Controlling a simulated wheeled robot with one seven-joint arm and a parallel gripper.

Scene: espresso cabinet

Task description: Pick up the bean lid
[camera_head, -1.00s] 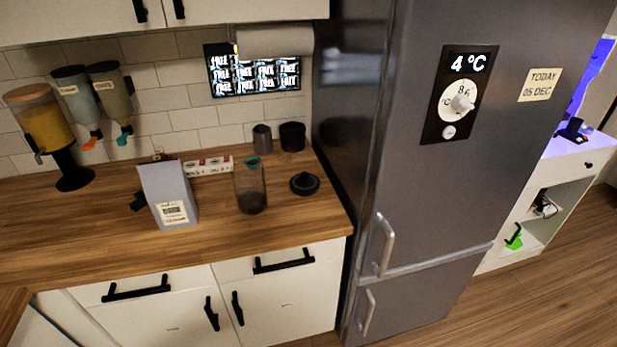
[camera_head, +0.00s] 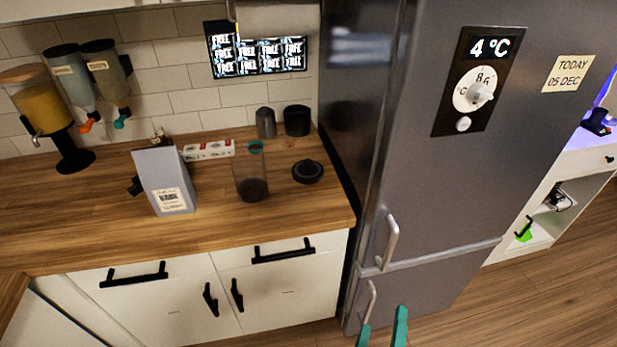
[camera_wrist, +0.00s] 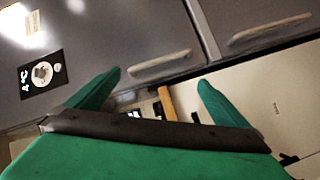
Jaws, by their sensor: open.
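A round black lid (camera_head: 308,171), which looks like the bean lid, lies on the wooden counter in the head view. It is to the right of a clear container with dark contents (camera_head: 252,180), apart from it. My gripper (camera_head: 383,327) shows as two green fingertips at the bottom edge of the head view, in front of the fridge's lower part. It is well below and right of the lid. In the wrist view my gripper (camera_wrist: 155,92) is open, with nothing between its green fingers. I cannot make out the lid in the wrist view.
The grey fridge (camera_head: 440,190) stands right of the counter (camera_head: 110,225), with handles sticking out. A grey box (camera_head: 165,180) stands left of the container. Dark cups (camera_head: 297,121) stand behind the lid. The counter's front right area is clear.

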